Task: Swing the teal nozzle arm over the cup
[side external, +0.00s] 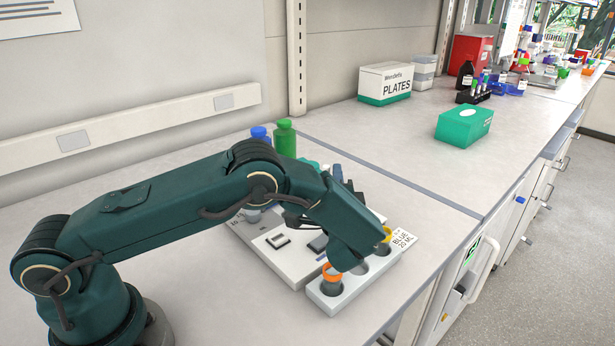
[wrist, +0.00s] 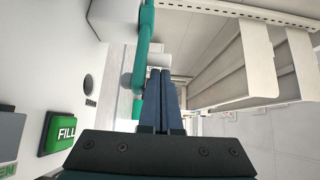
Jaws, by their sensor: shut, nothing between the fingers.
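The teal nozzle arm (wrist: 143,45) runs as a tube just left of my fingers in the wrist view; I cannot tell whether they touch. In the side view only a bit of teal (side external: 308,163) shows behind my arm. My gripper (wrist: 160,72) is shut and empty, its dark blue fingers together. In the side view its fingers (side external: 338,174) show partly behind my forearm. An orange-rimmed cup (side external: 332,275) and a yellow-rimmed cup (side external: 386,235) sit in a white rack (side external: 322,299). Whether a cup stands under the nozzle is hidden.
A green FILL button (wrist: 60,132) is on the pale dispenser panel at left in the wrist view. A blue bottle (side external: 260,134) and green bottle (side external: 284,139) stand behind my arm.

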